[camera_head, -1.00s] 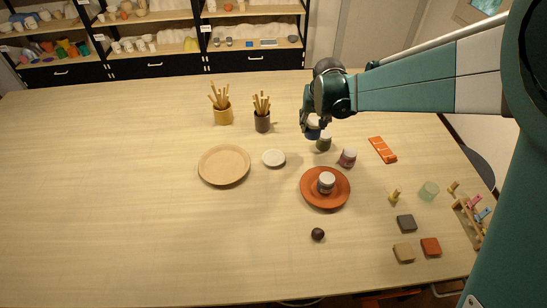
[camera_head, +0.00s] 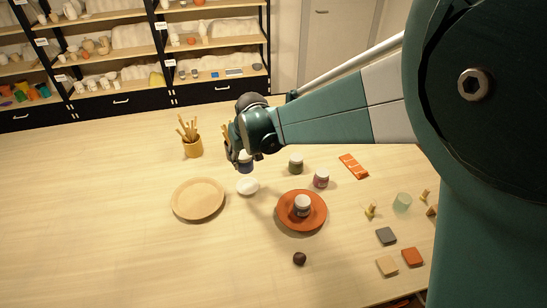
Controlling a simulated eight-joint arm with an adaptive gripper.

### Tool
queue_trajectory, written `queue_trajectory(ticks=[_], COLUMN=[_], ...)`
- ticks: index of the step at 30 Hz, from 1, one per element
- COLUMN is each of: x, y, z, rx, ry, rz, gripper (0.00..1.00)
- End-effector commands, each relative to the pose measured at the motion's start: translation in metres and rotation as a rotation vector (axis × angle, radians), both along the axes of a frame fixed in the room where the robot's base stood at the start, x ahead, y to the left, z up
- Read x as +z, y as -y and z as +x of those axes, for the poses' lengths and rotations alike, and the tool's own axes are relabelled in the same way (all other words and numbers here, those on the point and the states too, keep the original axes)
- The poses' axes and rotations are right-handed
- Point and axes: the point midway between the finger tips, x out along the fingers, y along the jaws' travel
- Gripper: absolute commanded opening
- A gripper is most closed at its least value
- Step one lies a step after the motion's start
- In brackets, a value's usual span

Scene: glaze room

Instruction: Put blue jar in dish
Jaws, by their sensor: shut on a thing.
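My gripper (camera_head: 239,157) is shut on the blue jar (camera_head: 246,166), whose dark blue side shows below the fingers. The gap between jar and dish is hard to judge. Two other round, shallow pieces are in view: a wide pale tan plate (camera_head: 198,200) to the left, and an orange-red plate (camera_head: 290,221) to the right with a white-lidded jar (camera_head: 302,205) on it.
A green jar (camera_head: 296,164) and a pink jar (camera_head: 321,179) stand right of my gripper. A yellow pot of sticks (camera_head: 192,147) stands behind left. The left table is clear.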

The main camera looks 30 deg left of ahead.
Motion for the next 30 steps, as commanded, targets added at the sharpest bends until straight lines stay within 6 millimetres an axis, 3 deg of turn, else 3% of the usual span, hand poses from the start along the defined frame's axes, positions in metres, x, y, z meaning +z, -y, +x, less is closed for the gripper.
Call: queue_trajectory(ticks=[5, 18, 30], x=[-0.009, -0.059, -0.063], y=[0.000, 0.000, 0.000], z=[0.000, 0.000, 0.000], rx=[0.000, -0.001, -0.001], ry=[0.000, 0.000, 0.000], rz=[0.000, 0.000, 0.000], gripper=[0.22, 0.22, 0.22])
